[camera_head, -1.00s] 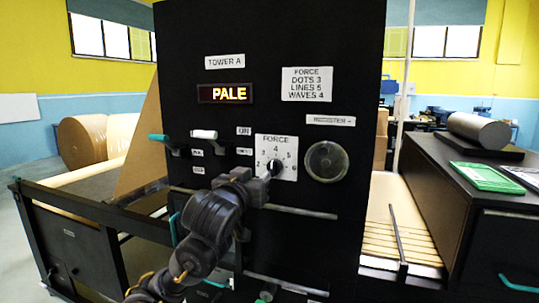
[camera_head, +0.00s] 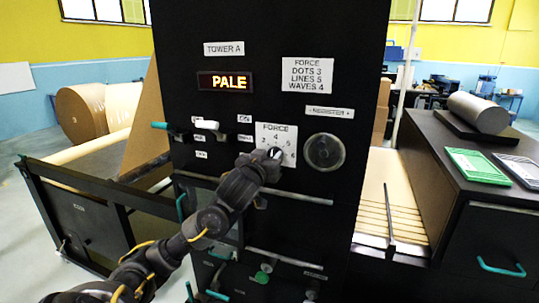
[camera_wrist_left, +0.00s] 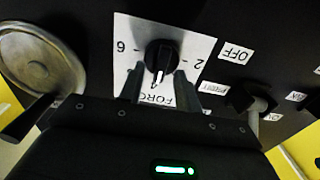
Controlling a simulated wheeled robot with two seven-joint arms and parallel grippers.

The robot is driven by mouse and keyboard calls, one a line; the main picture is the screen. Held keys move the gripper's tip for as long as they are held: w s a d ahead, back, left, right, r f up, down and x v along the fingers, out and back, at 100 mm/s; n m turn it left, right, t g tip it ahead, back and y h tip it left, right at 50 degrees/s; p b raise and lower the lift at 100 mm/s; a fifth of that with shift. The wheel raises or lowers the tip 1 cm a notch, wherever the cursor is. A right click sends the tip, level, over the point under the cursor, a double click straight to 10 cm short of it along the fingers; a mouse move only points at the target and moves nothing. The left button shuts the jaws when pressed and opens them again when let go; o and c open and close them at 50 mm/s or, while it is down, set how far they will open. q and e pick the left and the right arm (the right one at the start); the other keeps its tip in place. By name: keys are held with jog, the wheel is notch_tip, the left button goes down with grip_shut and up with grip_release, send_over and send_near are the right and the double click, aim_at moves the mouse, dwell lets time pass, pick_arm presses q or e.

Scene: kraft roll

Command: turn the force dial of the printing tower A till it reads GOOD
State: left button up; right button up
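Printing tower A (camera_head: 345,205) is a black panel whose lit display (camera_head: 225,81) reads PALE. The force dial (camera_head: 275,154) is a black knob on a white FORCE plate. In the left wrist view the dial (camera_wrist_left: 162,55) appears upside down, its white pointer towards the 4. My left gripper (camera_head: 271,161) is at the dial in the head view and hides part of it. In the left wrist view the gripper (camera_wrist_left: 160,78) has its fingers apart on either side of the knob's lower part, with gaps visible. My right gripper is not in view.
A label (camera_head: 307,74) lists DOTS 3, LINES 5, WAVES 4. A round register knob (camera_head: 324,152) sits right of the dial. A white-handled lever (camera_head: 206,125) and a teal-handled lever (camera_head: 160,125) are to its left. A bar (camera_head: 290,197) crosses the panel below.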

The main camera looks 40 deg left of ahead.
pick_arm(q)
jog(key=c, duration=0.7)
grip_shut()
jog(key=m+b, duration=0.1)
jog(key=m, duration=0.1)
jog(key=m+b, duration=0.1)
jog(key=m, duration=0.1)
jog(key=shift+d+f+m, duration=0.1)
jog(key=shift+d+m, duration=0.1)
jog(key=shift+m, duration=0.2)
jog(key=shift+w+d+m+b, duration=0.15)
jog(key=shift+m+b, duration=0.4)
jog(key=shift+m, duration=1.45)
